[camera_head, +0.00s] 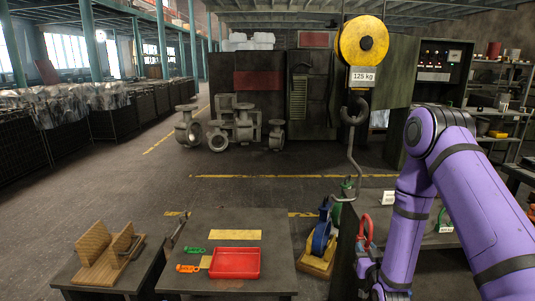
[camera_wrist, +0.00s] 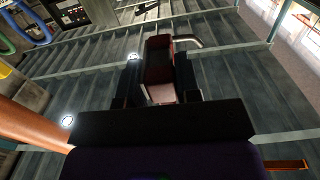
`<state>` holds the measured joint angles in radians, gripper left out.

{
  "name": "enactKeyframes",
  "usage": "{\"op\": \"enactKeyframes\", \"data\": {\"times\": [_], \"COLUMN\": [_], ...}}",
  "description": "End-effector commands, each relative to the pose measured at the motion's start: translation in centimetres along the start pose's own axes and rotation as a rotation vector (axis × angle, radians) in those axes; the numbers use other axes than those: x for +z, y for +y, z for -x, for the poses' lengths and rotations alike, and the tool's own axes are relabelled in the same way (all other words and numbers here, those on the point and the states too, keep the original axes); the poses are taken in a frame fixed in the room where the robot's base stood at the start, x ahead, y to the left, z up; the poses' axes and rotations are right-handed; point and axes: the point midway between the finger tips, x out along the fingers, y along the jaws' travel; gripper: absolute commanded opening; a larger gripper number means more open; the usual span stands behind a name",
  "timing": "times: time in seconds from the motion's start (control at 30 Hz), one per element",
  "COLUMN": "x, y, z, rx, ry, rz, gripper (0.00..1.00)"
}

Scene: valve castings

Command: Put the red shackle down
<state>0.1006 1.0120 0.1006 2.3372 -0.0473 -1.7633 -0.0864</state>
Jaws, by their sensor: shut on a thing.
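The red shackle (camera_head: 365,229) shows as a red loop just above my gripper (camera_head: 370,272) at the end of my purple arm, right of centre in the head view. In the wrist view my gripper (camera_wrist: 160,85) is shut on the red shackle (camera_wrist: 158,62), which sits between the two dark fingers. A pale metal bar sticks out to its right. The jaws hide part of the shackle, and the head view shows little of the fingers.
A table holds a red tray (camera_head: 235,263), tools and a yellow strip (camera_head: 235,235). A wooden rack (camera_head: 105,252) stands left. A hook (camera_head: 354,110) hangs beside my arm. A blue pulley (camera_head: 321,238) and a dark upright panel (camera_head: 346,240) are close. Open floor lies behind.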

Motion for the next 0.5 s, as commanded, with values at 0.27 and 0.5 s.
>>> {"op": "enactKeyframes", "data": {"times": [0.27, 0.5], "x": [3.1, 3.2], "y": [-0.1, -0.1], "z": [2.7, 2.8], "rx": [-0.001, -0.002], "ry": [0.0, 0.002], "rz": [0.0, 0.0], "gripper": [0.03, 0.03]}}
